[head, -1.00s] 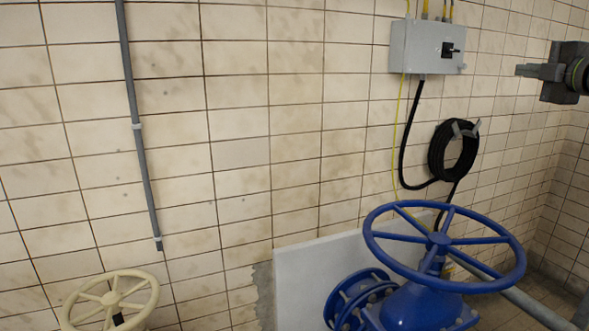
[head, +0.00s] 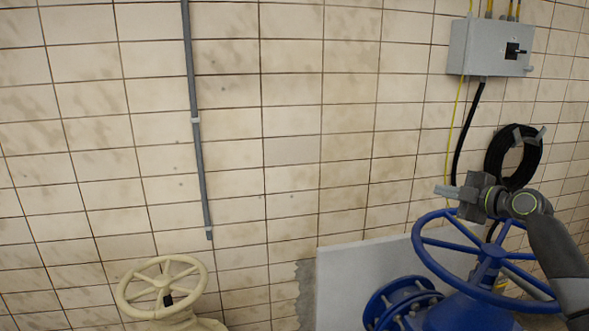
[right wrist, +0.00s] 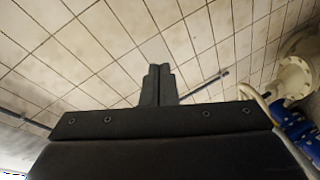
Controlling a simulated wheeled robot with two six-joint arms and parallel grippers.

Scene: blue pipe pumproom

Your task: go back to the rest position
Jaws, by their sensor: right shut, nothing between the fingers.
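My right gripper (head: 447,192) shows in the head view at the right, with its arm coming in from the right edge. It points left and appears in front of the blue handwheel's upper rim and the wall; I cannot tell the exact gap. In the right wrist view its fingers (right wrist: 158,86) are together with nothing between them, against a background of tiled wall. My left gripper is not in view.
A large blue handwheel (head: 428,262) on a blue valve stands at lower right. A cream handwheel (head: 128,287) is at lower left. A grey switch box (head: 480,48), a coiled black hose (head: 496,150) and a grey conduit (head: 197,150) are on the wall.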

